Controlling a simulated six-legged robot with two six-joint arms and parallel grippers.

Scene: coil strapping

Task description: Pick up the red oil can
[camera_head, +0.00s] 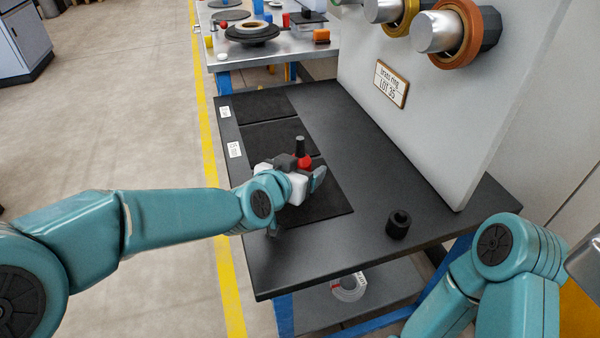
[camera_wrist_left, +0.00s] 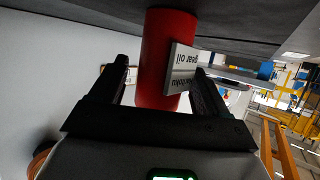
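The red oil can (camera_head: 304,162) stands on the dark mat on the black table, with a dark top piece sticking up. My left gripper (camera_head: 303,178) is low at the can and hides most of it in the head view. In the left wrist view the red can (camera_wrist_left: 160,55) is between my two fingers (camera_wrist_left: 165,75), with a white "gear oil" label plate on its right side. The fingers are spread, with a gap beside the left finger; the right finger is close to the label plate. My right gripper is out of view; only part of the right arm shows.
A black ring-shaped part (camera_head: 398,224) stands on the table's right part. A pale upright panel (camera_head: 440,110) with rollers and a "brass ring" sign (camera_head: 391,83) rises behind. A roll (camera_head: 348,287) lies on the lower shelf. A cluttered second table (camera_head: 275,48) is further back.

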